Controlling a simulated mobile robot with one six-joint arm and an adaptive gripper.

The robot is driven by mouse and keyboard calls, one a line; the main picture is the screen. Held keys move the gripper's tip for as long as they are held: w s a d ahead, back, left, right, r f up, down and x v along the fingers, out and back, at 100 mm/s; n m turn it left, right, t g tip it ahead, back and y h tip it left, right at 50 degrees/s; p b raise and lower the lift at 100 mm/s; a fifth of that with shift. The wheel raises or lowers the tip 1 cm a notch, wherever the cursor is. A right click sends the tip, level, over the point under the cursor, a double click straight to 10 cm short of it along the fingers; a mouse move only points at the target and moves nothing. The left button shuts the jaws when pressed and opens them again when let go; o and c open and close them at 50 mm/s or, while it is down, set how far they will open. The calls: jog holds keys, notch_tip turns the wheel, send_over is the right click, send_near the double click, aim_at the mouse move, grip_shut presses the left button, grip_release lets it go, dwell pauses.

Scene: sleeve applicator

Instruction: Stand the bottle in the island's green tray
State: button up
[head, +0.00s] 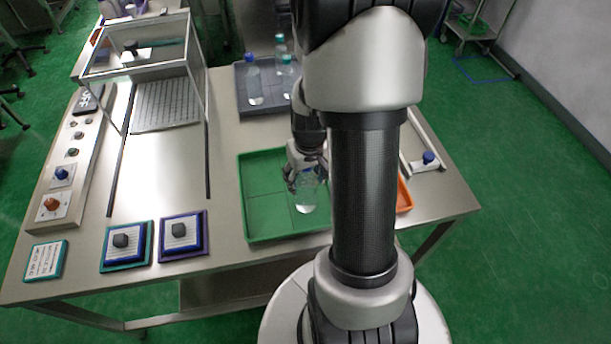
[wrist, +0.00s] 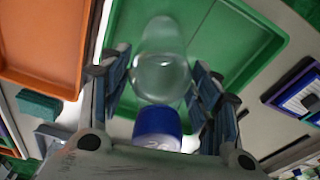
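A clear bottle (head: 306,196) with a blue cap (wrist: 157,126) appears to stand in the green tray (head: 262,222), toward its right side. In the wrist view the bottle body (wrist: 161,72) lies between my fingers, cap toward the palm. My gripper (wrist: 162,85) is around the bottle from above, its fingers spread with a narrow gap visible on each side. In the head view my gripper (head: 305,176) hides the bottle's top, and my arm covers the tray's right edge. Contact of the bottle's base with the tray floor is hard to make out.
A grey tray (head: 243,98) at the back holds several bottles. An orange tray (head: 405,196) is right of the green tray, partly behind my arm. A framed stand (head: 205,75) and a control panel (head: 62,178) are on the left.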

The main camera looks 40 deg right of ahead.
jog(key=shift+o, duration=1.3)
jog(key=r+p, duration=0.1)
jog(key=r, duration=0.2)
jog(key=r+p, duration=0.1)
jog(key=r, duration=0.3)
jog(key=s+r+p, duration=0.1)
jog(key=r+p, duration=0.1)
jog(key=r, duration=0.2)
jog(key=shift+s+a+r, duration=0.1)
jog(key=shift+a, duration=0.1)
jog(key=shift+a+r, duration=0.2)
jog(key=shift+r, duration=0.55)
jog(key=a+r+n+t, duration=0.1)
jog(key=a+r+n, duration=0.1)
jog(key=a+r, duration=0.85)
jog(key=s+a+r+n+t, duration=0.2)
jog(key=s+a+r, duration=0.2)
jog(key=s+a, duration=0.4)
jog(key=shift+s+a+r+y, duration=0.3)
jog(key=shift+a, duration=0.3)
jog(key=shift+c, duration=0.4)
